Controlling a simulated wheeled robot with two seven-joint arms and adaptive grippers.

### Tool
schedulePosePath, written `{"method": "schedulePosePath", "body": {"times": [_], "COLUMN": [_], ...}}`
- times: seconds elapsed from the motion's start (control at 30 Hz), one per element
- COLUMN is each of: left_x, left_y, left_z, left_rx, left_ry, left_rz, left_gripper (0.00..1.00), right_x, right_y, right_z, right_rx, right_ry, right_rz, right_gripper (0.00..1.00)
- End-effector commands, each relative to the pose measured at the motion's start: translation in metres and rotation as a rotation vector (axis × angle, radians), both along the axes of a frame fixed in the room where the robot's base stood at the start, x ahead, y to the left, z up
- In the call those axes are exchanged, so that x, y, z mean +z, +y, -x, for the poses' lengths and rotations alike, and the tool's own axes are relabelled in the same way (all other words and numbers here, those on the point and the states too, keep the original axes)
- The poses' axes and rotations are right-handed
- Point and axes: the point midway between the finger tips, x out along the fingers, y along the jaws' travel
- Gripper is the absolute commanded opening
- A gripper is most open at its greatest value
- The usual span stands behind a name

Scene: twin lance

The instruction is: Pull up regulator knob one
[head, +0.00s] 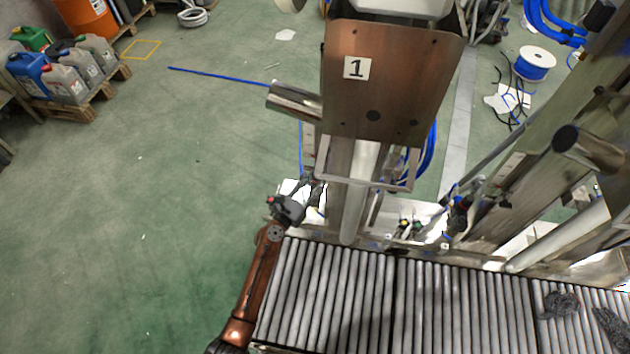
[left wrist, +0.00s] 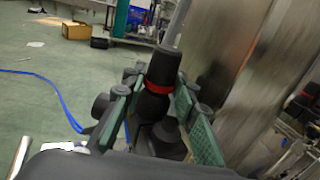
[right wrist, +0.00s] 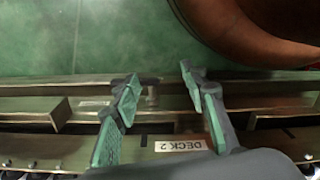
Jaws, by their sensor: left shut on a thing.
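The regulator knob (left wrist: 164,68) is black with a red ring and shows upright in the left wrist view. My left gripper (left wrist: 152,98) has its green-padded fingers on either side of the knob and is shut on it. In the head view my left gripper (head: 312,192) is at the foot of the machine whose copper-coloured panel (head: 390,85) bears the number 1; the knob is too small to make out there. My right gripper (right wrist: 160,78) shows only in the right wrist view, with its fingers apart and nothing held between them.
A roller conveyor (head: 335,290) runs along the front, right of my left arm. Posts (head: 590,150) stand at the right. Green floor at the left is clear up to the canisters (head: 65,85).

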Motion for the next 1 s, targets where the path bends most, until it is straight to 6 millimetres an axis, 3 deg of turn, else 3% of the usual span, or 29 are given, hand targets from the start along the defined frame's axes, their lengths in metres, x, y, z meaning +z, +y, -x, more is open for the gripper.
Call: {"method": "schedulePosePath", "body": {"times": [0.13, 0.53, 1.0], "left_x": [0.003, 0.001, 0.001], "left_y": [-0.001, 0.005, 0.054], "left_z": [0.0, 0.007, 0.081], "left_rx": [-0.001, 0.001, 0.002], "left_ry": [-0.004, -0.002, -0.001], "left_rz": [0.003, 0.002, 0.002], "left_gripper": [0.35, 0.35, 0.35], "right_x": [0.001, 0.001, 0.001], "right_y": [0.0, 0.0, 0.0], "right_z": [0.0, -0.001, -0.001], "right_rx": [0.0, 0.0, 0.0], "right_ry": [-0.001, -0.001, -0.001], "right_rz": [0.0, 0.001, 0.0], "right_gripper": [0.4, 0.4, 0.4]}}
